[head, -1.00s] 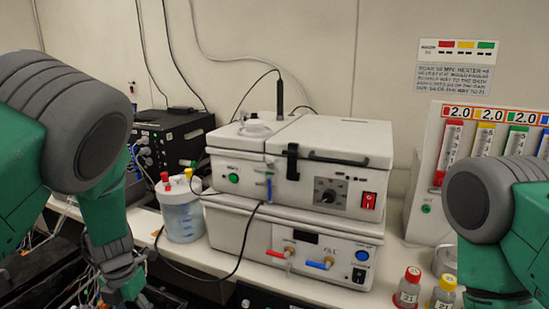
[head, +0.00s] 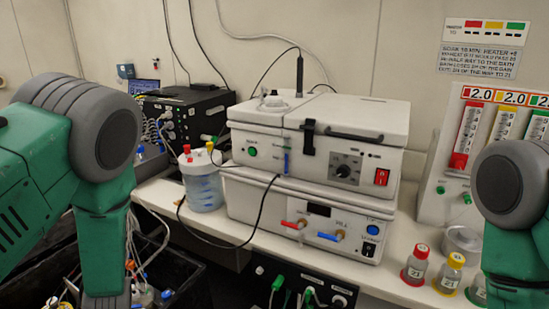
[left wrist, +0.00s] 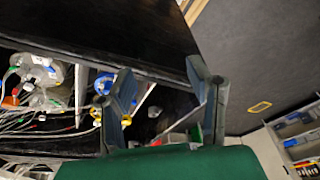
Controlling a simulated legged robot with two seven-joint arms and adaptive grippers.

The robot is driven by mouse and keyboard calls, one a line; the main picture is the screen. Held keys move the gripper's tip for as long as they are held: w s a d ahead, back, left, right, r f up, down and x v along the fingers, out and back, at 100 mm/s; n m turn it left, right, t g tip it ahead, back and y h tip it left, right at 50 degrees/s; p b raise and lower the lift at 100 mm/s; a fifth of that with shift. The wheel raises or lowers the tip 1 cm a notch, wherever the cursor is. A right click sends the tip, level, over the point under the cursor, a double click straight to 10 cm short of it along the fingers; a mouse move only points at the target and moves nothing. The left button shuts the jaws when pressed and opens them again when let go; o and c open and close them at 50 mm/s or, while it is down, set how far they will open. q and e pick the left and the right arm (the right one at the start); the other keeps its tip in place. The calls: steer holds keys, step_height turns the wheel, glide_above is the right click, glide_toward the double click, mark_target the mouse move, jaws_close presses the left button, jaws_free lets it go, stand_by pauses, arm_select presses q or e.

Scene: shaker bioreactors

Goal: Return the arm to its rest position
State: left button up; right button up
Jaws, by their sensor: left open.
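My left arm (head: 104,205) comes in from the left in the head view, its forearm hanging down past the bottom edge; the hand is out of that picture. In the left wrist view my left gripper (left wrist: 162,82) is open, with two dark fingers apart and nothing held between them. Behind the fingers are a black panel, cables and clear bottles, apparently some way off. My right arm (head: 510,185) shows at the right edge of the head view, its hand out of sight.
A stacked white shaker-bath unit (head: 330,165) stands mid-bench. A black box (head: 185,115), a lidded bottle (head: 202,185) and small vials (head: 415,268) are around it. A black bin (head: 65,268) with cables lies below my left arm. A flow-meter panel (head: 440,180) stands right.

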arm_select(q)
steer(key=s+d+f+m+t+h, duration=0.1)
steer(key=s+d+f+m+h, duration=0.15)
steer(key=s+m, duration=0.7)
steer(key=s+d+f+m+h, duration=0.1)
steer(key=s+d+m, duration=0.3)
steer(key=s+m, duration=0.55)
steer(key=w+d+f+m+b, duration=0.1)
steer(key=f+b, duration=0.6)
steer(key=w+d+f+m+b, duration=0.1)
steer(key=w+f+b, duration=0.1)
steer(key=f+b, duration=0.5)
steer(key=shift+w+f+m+t+y+b, duration=0.25)
steer(key=shift+m+t+y+b, duration=0.15)
steer(key=shift+b, duration=0.3)
steer(key=o, duration=0.4)
steer(key=shift+w+a+f, duration=0.1)
steer(key=shift+a+f, duration=0.05)
steer(key=shift+f, duration=0.1)
steer(key=o, duration=0.9)
steer(key=shift+c, duration=0.2)
steer(key=shift+r, duration=0.15)
arm_select(e)
step_height(320, 180, down, 16)
steer(key=shift+a+r, duration=0.15)
steer(key=shift+a, duration=0.1)
